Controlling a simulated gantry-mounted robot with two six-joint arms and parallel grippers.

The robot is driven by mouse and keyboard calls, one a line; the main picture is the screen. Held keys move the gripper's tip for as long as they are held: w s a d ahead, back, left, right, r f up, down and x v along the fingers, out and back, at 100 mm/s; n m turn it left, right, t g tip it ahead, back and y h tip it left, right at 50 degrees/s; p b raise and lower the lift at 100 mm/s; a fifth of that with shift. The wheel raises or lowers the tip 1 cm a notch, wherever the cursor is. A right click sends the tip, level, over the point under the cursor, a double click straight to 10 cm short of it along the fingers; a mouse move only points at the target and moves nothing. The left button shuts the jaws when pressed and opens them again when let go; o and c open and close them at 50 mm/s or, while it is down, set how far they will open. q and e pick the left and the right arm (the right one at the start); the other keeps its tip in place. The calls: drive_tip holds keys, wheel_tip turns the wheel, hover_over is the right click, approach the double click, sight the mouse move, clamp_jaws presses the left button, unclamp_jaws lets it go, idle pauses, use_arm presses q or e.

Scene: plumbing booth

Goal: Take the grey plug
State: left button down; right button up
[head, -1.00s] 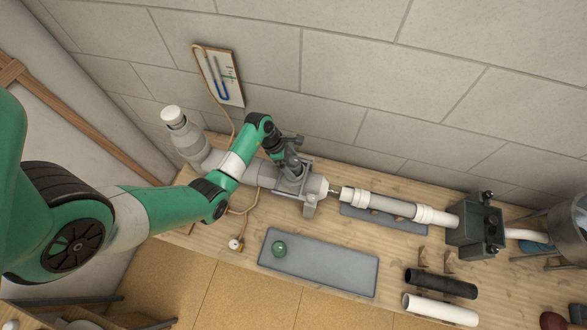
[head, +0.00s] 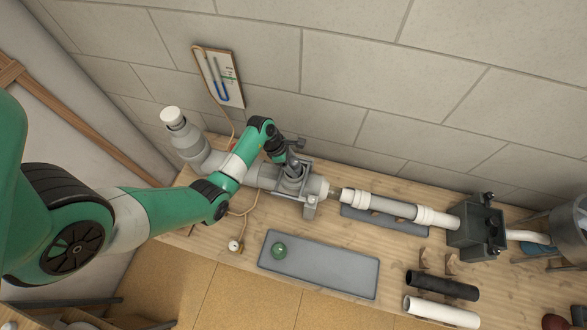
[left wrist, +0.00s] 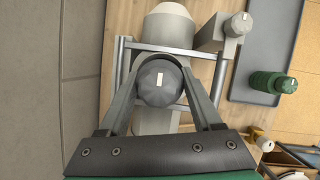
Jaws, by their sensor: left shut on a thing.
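The grey plug (left wrist: 160,84) is a dark grey, faceted round piece with a small white mark, seen from above in the left wrist view. My left gripper (left wrist: 160,90) is shut on it, one finger on each side. Behind it lie the light grey pipe fitting (left wrist: 168,40) and the metal bars of a frame. I cannot tell whether the plug still touches the fitting. In the head view my left gripper (head: 291,161) is at the clamped grey fitting (head: 312,187), and the plug is mostly hidden there. My right gripper is not in view.
A green plug (head: 280,250) stands on the grey tray (head: 335,270) in front. A white pipe (head: 385,206) runs right to a dark grey box (head: 476,228). Black (head: 441,284) and white (head: 441,311) pipe pieces lie at the front right. The wall is close behind.

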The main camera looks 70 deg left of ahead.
use_arm(q)
drive_tip(key=shift+r, duration=0.1)
wheel_tip(320, 180, up, 10)
drive_tip(key=shift+f+p, duration=0.1)
drive_tip(key=shift+p, duration=1.15)
